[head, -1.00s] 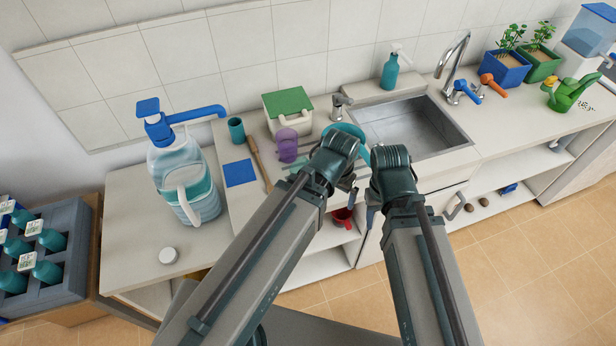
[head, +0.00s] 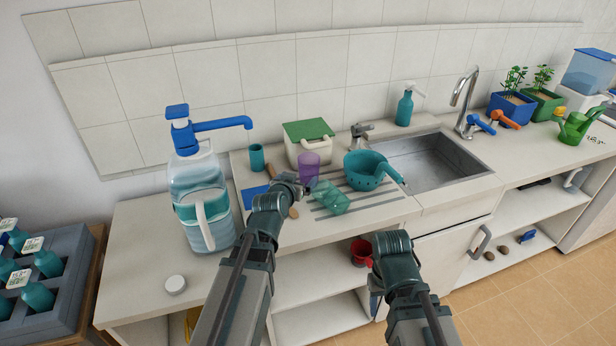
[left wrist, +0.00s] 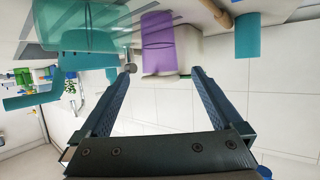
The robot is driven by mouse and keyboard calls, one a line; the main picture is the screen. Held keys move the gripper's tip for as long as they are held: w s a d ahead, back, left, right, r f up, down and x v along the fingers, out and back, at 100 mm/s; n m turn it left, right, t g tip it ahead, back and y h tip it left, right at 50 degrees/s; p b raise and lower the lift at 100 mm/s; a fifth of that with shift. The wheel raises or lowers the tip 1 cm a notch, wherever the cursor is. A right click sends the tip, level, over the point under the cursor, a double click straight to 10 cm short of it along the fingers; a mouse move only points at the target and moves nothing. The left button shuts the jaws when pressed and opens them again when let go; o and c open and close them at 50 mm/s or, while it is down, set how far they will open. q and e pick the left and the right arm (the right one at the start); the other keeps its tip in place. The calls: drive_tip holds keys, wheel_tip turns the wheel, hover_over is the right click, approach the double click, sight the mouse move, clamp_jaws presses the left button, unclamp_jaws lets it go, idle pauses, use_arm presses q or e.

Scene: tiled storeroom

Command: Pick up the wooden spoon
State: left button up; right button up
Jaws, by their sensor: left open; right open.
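The wooden spoon (head: 293,212) lies on the counter by the blue square, and my left arm and gripper hide much of it. In the left wrist view, part of a wooden handle (left wrist: 218,13) shows at the top edge, beside a teal cup (left wrist: 247,36). My left gripper (head: 298,187) is open and over the counter near the spoon and the purple cup (head: 308,168). In the left wrist view, nothing is between its fingers (left wrist: 162,72); the purple cup (left wrist: 157,42) stands beyond them. My right gripper (head: 374,290) is open, in front of the lower shelves, away from the spoon.
A clear green-teal cup (head: 331,199) lies right of my left gripper. A teal colander (head: 364,172) is beside the sink (head: 430,160). A green-lidded container (head: 307,143) and teal cup (head: 257,157) stand behind. A large pump bottle (head: 202,205) is at left.

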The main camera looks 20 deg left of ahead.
sight(306, 171)
use_arm(q)
drive_tip(key=b+x, duration=0.2)
drive_tip(key=x, duration=0.6)
drive_tip(key=shift+f+b, duration=0.1)
drive_tip(key=shift+b, duration=0.3)
drive_tip(key=shift+b+x, duration=1.15)
drive_tip(key=shift+x, duration=1.5)
drive_tip(key=shift+s+d, duration=0.15)
drive_tip(key=c, duration=1.2)
drive_tip(key=shift+o, duration=0.2)
drive_tip(key=shift+s, duration=0.1)
